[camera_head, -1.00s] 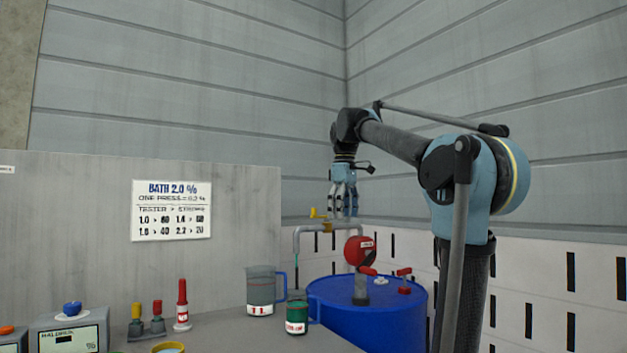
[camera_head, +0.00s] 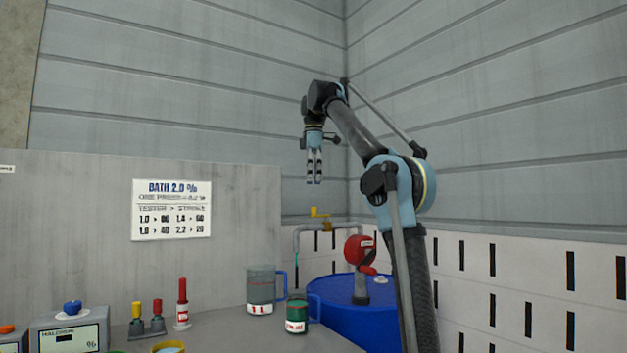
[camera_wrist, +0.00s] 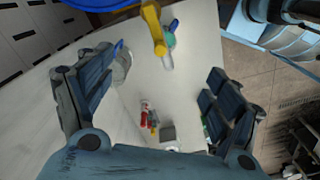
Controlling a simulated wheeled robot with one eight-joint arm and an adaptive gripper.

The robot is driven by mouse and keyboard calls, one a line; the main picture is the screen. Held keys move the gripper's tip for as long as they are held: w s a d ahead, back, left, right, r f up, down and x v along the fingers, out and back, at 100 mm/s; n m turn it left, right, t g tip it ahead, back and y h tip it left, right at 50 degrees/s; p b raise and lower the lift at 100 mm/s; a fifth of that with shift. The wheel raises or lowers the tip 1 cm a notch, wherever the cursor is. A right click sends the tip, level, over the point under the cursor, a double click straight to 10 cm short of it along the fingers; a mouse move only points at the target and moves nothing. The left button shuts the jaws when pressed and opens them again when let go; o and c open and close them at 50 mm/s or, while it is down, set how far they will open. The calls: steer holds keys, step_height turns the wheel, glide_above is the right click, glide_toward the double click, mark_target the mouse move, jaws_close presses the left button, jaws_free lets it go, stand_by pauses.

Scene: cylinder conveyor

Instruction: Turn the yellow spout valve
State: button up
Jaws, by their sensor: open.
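The yellow spout valve (camera_head: 320,213) sits on a grey pipe (camera_head: 309,228) that bends down at its left end, above the grey bench. A thin teal line hangs below that end. My gripper (camera_head: 314,182) points down above the valve, apart from it. In the wrist view its fingers (camera_wrist: 155,98) are spread wide with nothing held between them. A yellow part, apparently the valve (camera_wrist: 152,20), shows at the top middle of that view, beyond the fingers, with a pale tip at its lower end.
A clear jug (camera_head: 262,288) and a green cup (camera_head: 296,315) stand on the bench near the spout. A blue drum (camera_head: 335,322) with a red pump (camera_head: 360,252) stands to the right. A wall panel carries a sign (camera_head: 171,210). The space around my gripper is clear.

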steer(key=shift+f, duration=4.9)
steer(key=c, duration=1.8)
steer(key=shift+o, duration=0.2)
